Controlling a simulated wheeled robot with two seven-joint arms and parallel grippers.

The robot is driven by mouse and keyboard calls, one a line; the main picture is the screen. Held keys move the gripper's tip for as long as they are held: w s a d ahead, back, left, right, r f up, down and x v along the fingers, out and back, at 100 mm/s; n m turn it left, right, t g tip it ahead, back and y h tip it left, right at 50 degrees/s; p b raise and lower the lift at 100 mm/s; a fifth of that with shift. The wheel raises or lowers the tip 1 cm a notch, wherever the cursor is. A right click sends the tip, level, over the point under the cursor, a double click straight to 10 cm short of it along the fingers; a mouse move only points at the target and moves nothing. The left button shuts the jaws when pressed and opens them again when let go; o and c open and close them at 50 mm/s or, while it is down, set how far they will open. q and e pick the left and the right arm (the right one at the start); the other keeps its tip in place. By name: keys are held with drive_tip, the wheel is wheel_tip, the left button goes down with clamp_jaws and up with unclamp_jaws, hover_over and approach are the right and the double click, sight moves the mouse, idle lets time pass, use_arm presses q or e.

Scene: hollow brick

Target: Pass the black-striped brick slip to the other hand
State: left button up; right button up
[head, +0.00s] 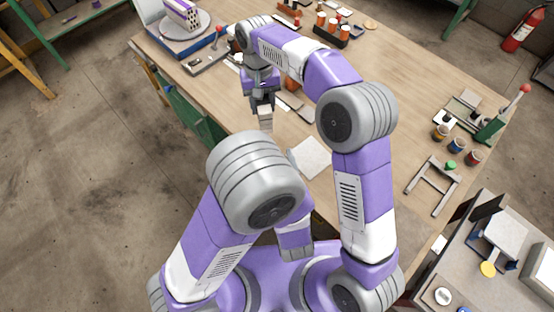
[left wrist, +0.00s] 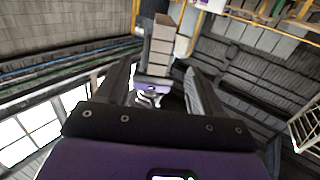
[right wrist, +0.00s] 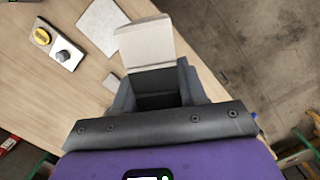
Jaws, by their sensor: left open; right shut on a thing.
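My right gripper (head: 262,101) is shut on the brick slip (head: 265,117), holding it near the table's left edge. The left gripper is hidden in the head view.
The wooden table (head: 390,75) holds a hollow brick (head: 182,13) on a round turntable (head: 186,26) at the far left. An orange-topped set of jars (head: 331,30) stands at the back. A grey frame (head: 433,186) and small pots lie at right. A pale square sheet (head: 311,157) lies near the front edge.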

sight(268, 124)
use_arm(q)
drive_tip(key=w, duration=0.3)
drive_tip(key=w+a, duration=0.1)
drive_tip(key=w, duration=0.3)
drive_tip(key=w+r, duration=0.1)
drive_tip(key=w, duration=0.3)
drive_tip(key=shift+w+a, duration=0.15)
drive_tip(key=shift+a, duration=0.1)
drive_tip(key=shift+d, duration=0.1)
drive_tip(key=c, duration=1.1)
drive_tip(key=shift+c, duration=0.6)
use_arm(e)
drive_tip(key=o, duration=1.3)
